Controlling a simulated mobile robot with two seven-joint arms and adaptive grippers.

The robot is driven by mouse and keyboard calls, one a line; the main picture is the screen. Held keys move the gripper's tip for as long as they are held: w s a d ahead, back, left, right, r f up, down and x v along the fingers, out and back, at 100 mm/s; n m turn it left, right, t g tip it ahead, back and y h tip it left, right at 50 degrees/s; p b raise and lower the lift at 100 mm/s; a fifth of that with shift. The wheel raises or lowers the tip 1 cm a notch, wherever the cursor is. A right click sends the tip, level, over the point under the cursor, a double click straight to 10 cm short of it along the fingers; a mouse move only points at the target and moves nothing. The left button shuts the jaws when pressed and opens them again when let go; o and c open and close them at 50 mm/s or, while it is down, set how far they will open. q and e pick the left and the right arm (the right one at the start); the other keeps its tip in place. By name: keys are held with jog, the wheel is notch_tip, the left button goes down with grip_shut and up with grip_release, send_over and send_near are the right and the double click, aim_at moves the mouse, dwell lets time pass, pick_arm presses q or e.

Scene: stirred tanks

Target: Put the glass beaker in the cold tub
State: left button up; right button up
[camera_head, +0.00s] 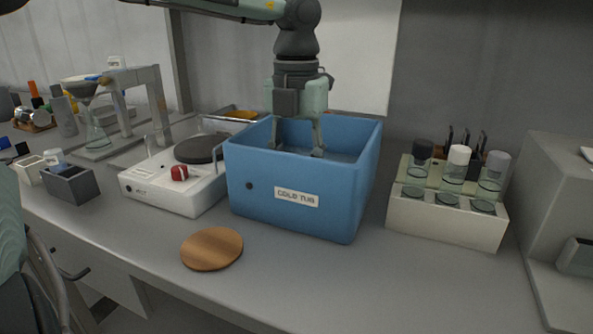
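The blue cold tub (290,213) stands in the middle of the bench, with a "COLD TUB" label on its front wall. My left gripper (298,150) points straight down over it, with its fingertips below the level of the tub's rim. Its two fingers are spread apart, and I see nothing clearly held between them. I cannot make out the glass beaker; the front wall hides the tub's floor and anything low inside. My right gripper is not in view.
A white hot plate (160,190) with a red knob stands left of the tub. A round wooden board (212,248) lies in front. A cream rack (445,222) of capped vessels stands right. A funnel stand (155,95) with a glass flask (97,136) is at back left.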

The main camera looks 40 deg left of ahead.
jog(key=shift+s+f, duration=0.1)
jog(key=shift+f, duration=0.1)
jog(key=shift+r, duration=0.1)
pick_arm(q)
jog(key=shift+f, duration=0.1)
jog(key=o, duration=1.3)
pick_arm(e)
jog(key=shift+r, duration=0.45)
pick_arm(q)
jog(key=shift+r, duration=0.35)
notch_tip(320, 180, up, 12)
jog(key=shift+f, duration=0.15)
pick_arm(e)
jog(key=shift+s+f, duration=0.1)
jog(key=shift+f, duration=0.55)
